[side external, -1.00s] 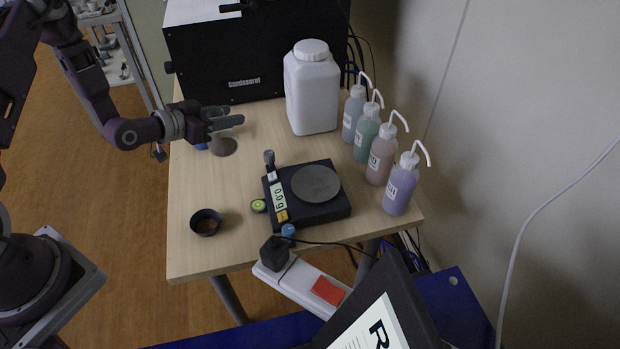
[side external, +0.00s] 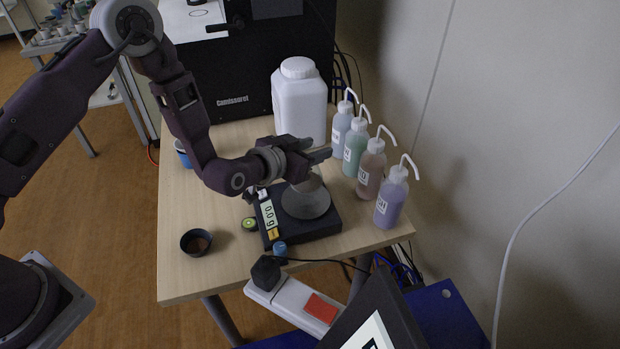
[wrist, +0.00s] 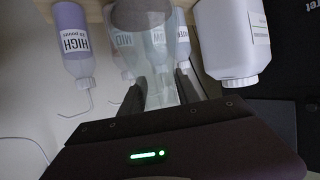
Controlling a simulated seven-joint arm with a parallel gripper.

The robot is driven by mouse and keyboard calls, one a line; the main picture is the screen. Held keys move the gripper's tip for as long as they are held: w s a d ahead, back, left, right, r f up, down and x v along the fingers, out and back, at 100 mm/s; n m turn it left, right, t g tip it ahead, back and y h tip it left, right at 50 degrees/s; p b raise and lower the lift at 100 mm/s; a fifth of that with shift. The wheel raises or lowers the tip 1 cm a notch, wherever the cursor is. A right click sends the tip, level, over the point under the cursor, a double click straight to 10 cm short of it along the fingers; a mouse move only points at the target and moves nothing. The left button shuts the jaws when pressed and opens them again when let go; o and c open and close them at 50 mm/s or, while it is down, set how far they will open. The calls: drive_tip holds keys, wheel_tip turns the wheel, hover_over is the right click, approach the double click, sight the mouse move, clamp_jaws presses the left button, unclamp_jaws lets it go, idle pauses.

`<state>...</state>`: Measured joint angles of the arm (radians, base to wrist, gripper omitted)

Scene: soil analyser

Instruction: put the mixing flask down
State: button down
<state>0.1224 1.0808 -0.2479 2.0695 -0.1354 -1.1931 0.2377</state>
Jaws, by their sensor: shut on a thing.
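The mixing flask is a clear, cone-shaped vessel (side external: 306,202) over the round plate of the black scale (side external: 322,227). My gripper (side external: 318,157) is shut on its narrow neck from above and to the left. In the wrist view the flask (wrist: 150,45) stands between the fingers (wrist: 160,88), its wide end away from the palm, with a dark round area at that end. The flask looks roughly upright. I cannot tell whether its base touches the scale plate. The scale display (side external: 268,215) shows digits too small to read surely.
Several wash bottles (side external: 391,203) with bent spouts stand close on the right. A white jug (side external: 299,105) is behind. A small dark cup (side external: 196,242) and a green-topped item (side external: 249,224) lie left of the scale. A blue cup (side external: 183,152) stands at the left edge. The left tabletop is mostly clear.

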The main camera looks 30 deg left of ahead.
wheel_tip(320, 180, down, 5)
drive_tip(key=shift+f, duration=0.2)
drive_tip(key=shift+f, duration=0.15)
drive_tip(key=c, duration=0.9)
unclamp_jaws()
